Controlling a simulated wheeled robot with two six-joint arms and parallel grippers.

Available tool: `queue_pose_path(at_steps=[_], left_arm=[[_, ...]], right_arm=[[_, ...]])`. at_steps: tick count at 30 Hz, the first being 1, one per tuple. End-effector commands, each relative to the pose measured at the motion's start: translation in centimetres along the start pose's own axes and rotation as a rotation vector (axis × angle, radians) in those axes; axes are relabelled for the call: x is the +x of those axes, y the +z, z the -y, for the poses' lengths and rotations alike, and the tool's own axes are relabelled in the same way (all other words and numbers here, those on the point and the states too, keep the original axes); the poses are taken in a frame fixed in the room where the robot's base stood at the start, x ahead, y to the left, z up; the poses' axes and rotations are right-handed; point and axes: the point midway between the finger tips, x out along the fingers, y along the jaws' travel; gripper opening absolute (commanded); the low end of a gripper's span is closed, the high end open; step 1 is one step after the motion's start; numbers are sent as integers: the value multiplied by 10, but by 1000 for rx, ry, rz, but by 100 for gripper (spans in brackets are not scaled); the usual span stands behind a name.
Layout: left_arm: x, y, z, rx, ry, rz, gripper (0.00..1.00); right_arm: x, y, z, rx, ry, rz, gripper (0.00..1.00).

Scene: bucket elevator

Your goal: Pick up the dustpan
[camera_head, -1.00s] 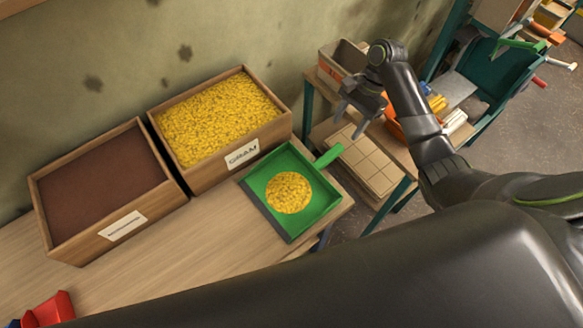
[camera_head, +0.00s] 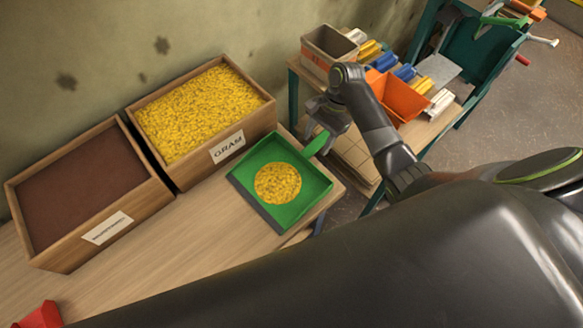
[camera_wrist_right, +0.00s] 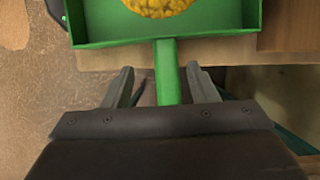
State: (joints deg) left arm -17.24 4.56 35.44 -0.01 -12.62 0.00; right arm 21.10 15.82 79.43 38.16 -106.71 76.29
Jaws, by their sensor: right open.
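The green dustpan (camera_head: 308,190) lies on the wooden table near its right edge, with a round heap of yellow grain (camera_head: 278,183) in it. Its green handle (camera_head: 317,143) points away to the upper right, past the table edge. My right gripper (camera_head: 312,122) is open at the handle. In the right wrist view the handle (camera_wrist_right: 167,75) runs between the two open fingers (camera_wrist_right: 162,80), with a gap on each side. The dustpan's rear wall (camera_wrist_right: 215,38) is just ahead of the fingertips. My left gripper is not in view.
A wooden box labelled GRAM (camera_head: 262,125), full of yellow grain, stands beside the dustpan. A box of brown material (camera_head: 60,255) stands at left. Bare tabletop (camera_head: 190,230) lies in front.

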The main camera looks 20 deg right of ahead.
Motion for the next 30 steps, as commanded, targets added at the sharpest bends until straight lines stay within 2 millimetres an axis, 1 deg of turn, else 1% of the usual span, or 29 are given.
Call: queue_pose_path(at_steps=[2,9,12,15,20,21,30], left_arm=[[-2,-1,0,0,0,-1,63],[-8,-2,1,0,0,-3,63],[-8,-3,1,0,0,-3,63],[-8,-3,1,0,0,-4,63],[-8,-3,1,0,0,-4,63],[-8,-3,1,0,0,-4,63],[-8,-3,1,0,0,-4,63]], right_arm=[[6,0,1,1,1,2,53],[37,-1,5,1,3,4,53],[48,-2,5,0,1,2,53],[52,-2,5,-1,0,1,53],[52,-2,5,-1,0,0,53],[52,-2,5,-1,0,0,51],[52,-3,5,-1,0,0,12]])
